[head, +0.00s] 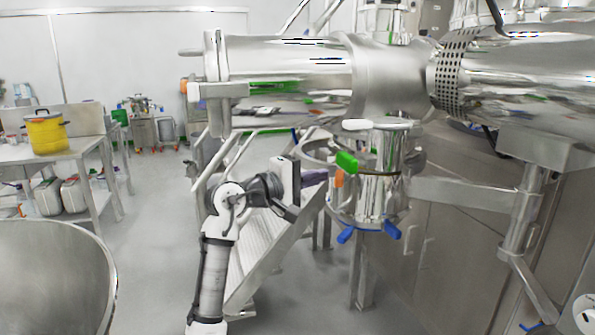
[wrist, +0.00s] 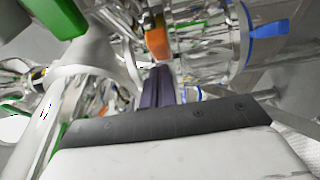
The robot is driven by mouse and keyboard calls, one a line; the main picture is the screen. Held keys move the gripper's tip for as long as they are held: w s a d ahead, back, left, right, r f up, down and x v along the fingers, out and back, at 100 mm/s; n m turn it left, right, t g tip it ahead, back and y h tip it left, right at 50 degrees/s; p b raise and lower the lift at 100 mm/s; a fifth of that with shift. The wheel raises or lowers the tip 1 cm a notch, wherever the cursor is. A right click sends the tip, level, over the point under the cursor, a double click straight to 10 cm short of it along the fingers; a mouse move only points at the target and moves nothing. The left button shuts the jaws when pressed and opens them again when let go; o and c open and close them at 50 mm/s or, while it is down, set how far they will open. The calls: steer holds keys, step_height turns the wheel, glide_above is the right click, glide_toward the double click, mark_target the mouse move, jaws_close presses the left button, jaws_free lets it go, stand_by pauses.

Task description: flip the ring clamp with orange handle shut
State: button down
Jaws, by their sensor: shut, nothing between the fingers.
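The orange handle (head: 338,179) of the ring clamp hangs at the left side of the steel outlet, below a green handle (head: 347,162). A curved metal band (head: 309,157) stands out to the left there; I cannot tell which clamp it belongs to. My gripper (head: 325,177) is shut and empty, its dark fingertips just left of the orange handle. In the wrist view the shut fingers (wrist: 158,84) point at the orange handle (wrist: 157,43), which lies just beyond their tips. Whether they touch is unclear. The clamp's closure is hard to make out.
Blue handles (head: 392,232) sit lower on the outlet; one also shows in the wrist view (wrist: 268,29). The large steel vessel (head: 290,65) hangs above my arm. A metal stair (head: 270,245) stands behind my arm. A table (head: 85,146) with a yellow pot is far left.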

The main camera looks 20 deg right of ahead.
mark_target(336, 180)
steer(key=shift+s+d, duration=0.2)
steer(key=shift+d, duration=0.2)
steer(key=shift+s+d+p, duration=0.2)
steer(key=shift+s+d, duration=0.45)
steer(key=shift+d, duration=0.35)
steer(key=shift+s+d+p, duration=0.2)
steer(key=shift+s+d, duration=0.4)
steer(key=shift+d, duration=0.4)
steer(key=shift+w+a, duration=0.1)
steer(key=shift+a, duration=0.05)
